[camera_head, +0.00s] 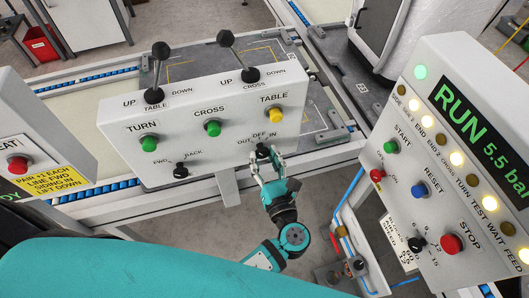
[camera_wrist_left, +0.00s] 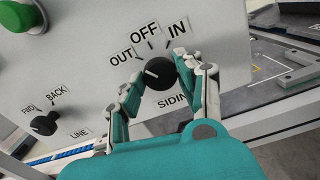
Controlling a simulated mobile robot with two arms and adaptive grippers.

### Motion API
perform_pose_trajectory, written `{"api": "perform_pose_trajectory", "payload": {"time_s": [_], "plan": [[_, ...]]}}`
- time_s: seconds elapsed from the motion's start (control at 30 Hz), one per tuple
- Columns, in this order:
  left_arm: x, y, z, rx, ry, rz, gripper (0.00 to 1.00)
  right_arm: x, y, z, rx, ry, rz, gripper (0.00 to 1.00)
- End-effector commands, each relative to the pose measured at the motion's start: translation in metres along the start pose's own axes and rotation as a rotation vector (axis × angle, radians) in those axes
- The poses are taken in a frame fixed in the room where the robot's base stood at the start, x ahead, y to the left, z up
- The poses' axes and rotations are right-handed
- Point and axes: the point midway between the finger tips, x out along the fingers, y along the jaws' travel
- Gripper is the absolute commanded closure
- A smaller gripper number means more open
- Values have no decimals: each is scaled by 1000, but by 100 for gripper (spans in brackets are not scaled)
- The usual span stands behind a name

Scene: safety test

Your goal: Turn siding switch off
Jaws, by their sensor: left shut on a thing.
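The siding switch is a black rotary knob on the white control panel (camera_head: 185,172), with OUT, OFF and IN labels above it. It shows in the head view (camera_head: 262,149) at the panel's lower right and in the left wrist view (camera_wrist_left: 160,73). Its white mark points left, toward the OUT side rather than at OFF. My teal left gripper (camera_head: 266,163) is shut on the knob, with one finger at each side, as the left wrist view also shows (camera_wrist_left: 161,88). The SIDING label below is partly hidden. My right gripper is not in view.
A FWD/BACK knob (camera_head: 180,168) sits left on the same panel, below green and yellow buttons. Two black-balled levers (camera_head: 155,92) (camera_head: 251,75) rise above it. A console (camera_head: 440,170) on the right shows RUN 5.5 bar and has a red STOP button (camera_head: 452,244).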

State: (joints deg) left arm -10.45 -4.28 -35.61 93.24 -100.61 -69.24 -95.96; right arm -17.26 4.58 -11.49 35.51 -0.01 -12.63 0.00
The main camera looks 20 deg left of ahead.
Motion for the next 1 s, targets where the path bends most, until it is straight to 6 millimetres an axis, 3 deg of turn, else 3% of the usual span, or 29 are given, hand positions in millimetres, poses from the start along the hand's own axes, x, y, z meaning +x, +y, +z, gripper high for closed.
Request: {"api": "perform_pose_trajectory", "payload": {"time_s": [0.03, 0.1, 0.4, 0.7, 1.0], "plan": [[0, 1, 8, 39, 1, -2, 97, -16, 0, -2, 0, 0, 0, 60], [0, 1, 8, 98, 1, -2, 97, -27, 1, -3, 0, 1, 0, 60], [1, 1, 7, 349, 0, 0, 97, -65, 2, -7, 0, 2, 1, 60], [1, 0, 4, 537, 0, 0, 97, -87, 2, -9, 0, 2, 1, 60], [0, 0, 2, 619, -1, 1, 97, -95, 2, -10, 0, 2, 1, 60]]}}
